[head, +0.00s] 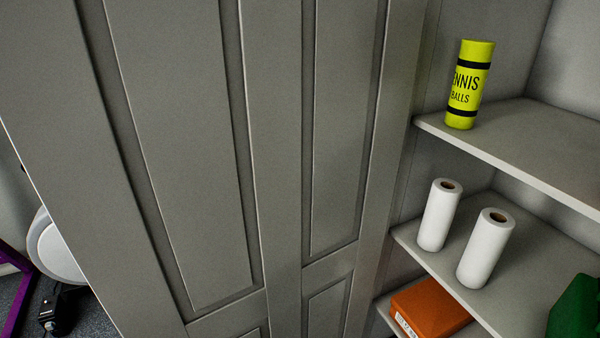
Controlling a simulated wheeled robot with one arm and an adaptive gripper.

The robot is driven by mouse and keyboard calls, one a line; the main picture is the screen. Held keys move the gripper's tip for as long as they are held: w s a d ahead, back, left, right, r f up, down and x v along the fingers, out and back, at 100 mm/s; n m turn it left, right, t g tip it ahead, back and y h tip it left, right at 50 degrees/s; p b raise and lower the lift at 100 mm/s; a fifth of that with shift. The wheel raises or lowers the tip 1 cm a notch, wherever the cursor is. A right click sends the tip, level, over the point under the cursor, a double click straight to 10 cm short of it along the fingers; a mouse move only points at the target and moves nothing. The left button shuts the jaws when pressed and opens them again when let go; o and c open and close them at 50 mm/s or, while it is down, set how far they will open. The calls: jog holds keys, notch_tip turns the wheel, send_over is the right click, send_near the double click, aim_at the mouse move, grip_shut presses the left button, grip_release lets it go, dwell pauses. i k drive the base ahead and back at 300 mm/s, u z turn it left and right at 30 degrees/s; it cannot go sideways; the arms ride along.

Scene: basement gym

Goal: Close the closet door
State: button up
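The closet door (212,150) is a grey panelled door that fills the left and middle of the head view. It stands open, swung out from the closet, with its far edge meeting the left side of the shelf opening. Its near free edge runs down the left of the view. The closet interior shows on the right, with pale shelves (560,150). No handle shows on the visible face. My gripper is not in view.
A yellow tennis ball can (469,85) stands on the upper shelf. Two white paper rolls (486,248) (439,215), an orange box (430,308) and a green object (575,310) are lower down. Left of the door are a round white object (52,250) and a purple frame (20,290) on dark floor.

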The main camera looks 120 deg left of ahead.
aim_at(208, 168)
jog(key=k, duration=2.85)
jog(key=u, duration=2)
jog(key=k, duration=0.5)
jog(key=z, duration=0.35)
jog(key=i, duration=0.55)
jog(key=u, duration=2.45)
